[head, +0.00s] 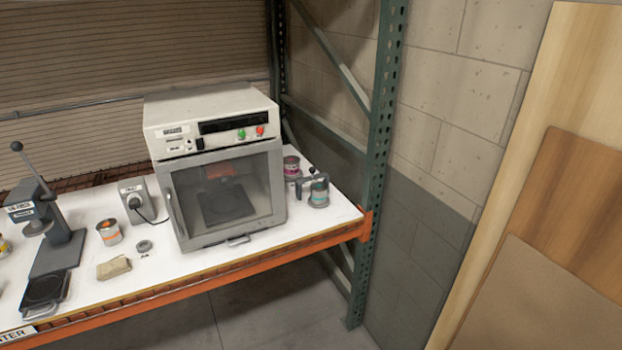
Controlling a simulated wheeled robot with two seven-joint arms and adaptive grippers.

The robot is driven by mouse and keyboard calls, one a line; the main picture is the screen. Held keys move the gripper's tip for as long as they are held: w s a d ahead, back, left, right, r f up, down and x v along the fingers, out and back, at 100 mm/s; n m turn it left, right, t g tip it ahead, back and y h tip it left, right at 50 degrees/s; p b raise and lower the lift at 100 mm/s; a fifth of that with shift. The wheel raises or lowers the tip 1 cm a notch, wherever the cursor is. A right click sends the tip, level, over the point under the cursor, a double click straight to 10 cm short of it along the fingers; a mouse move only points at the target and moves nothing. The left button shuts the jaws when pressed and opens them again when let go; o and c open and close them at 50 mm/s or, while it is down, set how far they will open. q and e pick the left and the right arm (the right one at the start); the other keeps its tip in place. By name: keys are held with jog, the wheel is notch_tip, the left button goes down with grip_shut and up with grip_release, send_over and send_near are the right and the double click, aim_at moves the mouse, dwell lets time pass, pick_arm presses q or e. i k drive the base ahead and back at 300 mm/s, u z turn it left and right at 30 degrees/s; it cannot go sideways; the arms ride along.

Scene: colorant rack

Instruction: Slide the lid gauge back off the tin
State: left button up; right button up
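A small tin with a teal band (319,194) stands on the white shelf top, right of the oven-like machine. A dark grey bracket-like piece (313,178), which looks like the lid gauge, sits over the top of this tin, with a part reaching down on its left side. The view is too small to tell how closely it touches the lid. A second tin with a pink-red label (291,168) stands just behind and to the left. Neither of my grippers is in view.
The white machine (212,125) with a glass door stands close left of the tins. A green rack post (380,130) rises to their right. An orange beam (300,245) edges the white shelf (335,222). Further left are an open tin (109,232), a cloth (113,267) and a lever press (45,220).

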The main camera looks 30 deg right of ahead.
aim_at(324, 176)
jog(key=u, duration=0.5)
jog(key=k, duration=0.6)
jog(key=u, duration=0.6)
jog(key=i, duration=0.8)
jog(key=z, duration=1.1)
jog(key=i, duration=0.6)
jog(key=z, duration=0.65)
